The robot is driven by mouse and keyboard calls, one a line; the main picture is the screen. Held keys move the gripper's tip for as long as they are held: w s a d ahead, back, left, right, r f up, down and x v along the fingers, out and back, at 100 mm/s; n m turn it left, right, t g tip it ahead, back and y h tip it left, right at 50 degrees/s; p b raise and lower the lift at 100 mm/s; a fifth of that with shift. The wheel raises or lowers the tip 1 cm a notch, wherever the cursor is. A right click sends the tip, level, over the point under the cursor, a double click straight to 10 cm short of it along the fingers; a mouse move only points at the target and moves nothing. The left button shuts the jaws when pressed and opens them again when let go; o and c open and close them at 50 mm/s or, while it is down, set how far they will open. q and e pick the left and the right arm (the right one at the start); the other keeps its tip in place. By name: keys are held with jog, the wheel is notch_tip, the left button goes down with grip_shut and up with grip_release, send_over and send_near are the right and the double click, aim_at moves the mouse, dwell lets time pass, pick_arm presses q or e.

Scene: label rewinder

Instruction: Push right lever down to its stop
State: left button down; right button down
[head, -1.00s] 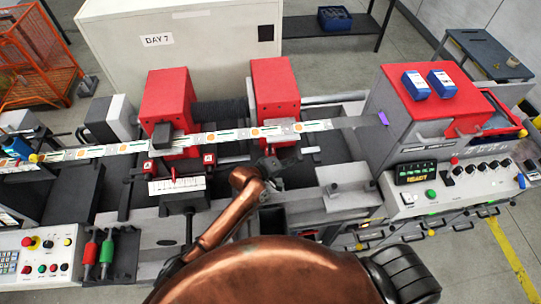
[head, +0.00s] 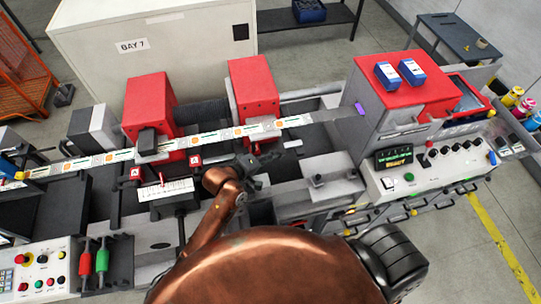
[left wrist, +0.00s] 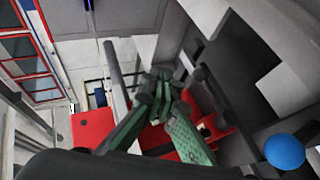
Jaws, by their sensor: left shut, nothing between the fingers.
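My left gripper (head: 260,166) is shut and empty at the front of the label machine, below the right red housing (head: 252,88). In the left wrist view its green-padded fingers (left wrist: 164,84) come together in front of red and grey machine parts. Two small red blocks marked A sit on the machine; the right one (head: 195,161) is left of my gripper, apart from it. I cannot make out for sure which part is the right lever; dark parts by my gripper blend with its fingers. A blue ball (left wrist: 284,151) shows at the right of the left wrist view.
The label strip (head: 215,138) runs across the machine behind my gripper. A grey block (head: 328,185) stands right of it, then the control panel (head: 430,160). Red and green handles (head: 102,258) stand at lower left. Clear floor (head: 470,255) lies at right.

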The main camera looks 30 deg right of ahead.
pick_arm(q)
jog(key=r, duration=0.1)
jog(key=s+a+r, duration=0.1)
jog(key=shift+s+a+r, duration=0.15)
jog(key=shift+a+r, duration=0.1)
jog(key=shift+r, duration=0.15)
pick_arm(e)
jog(key=shift+a+f, duration=0.3)
jog(key=shift+a, duration=0.05)
jog(key=shift+w+d, duration=0.1)
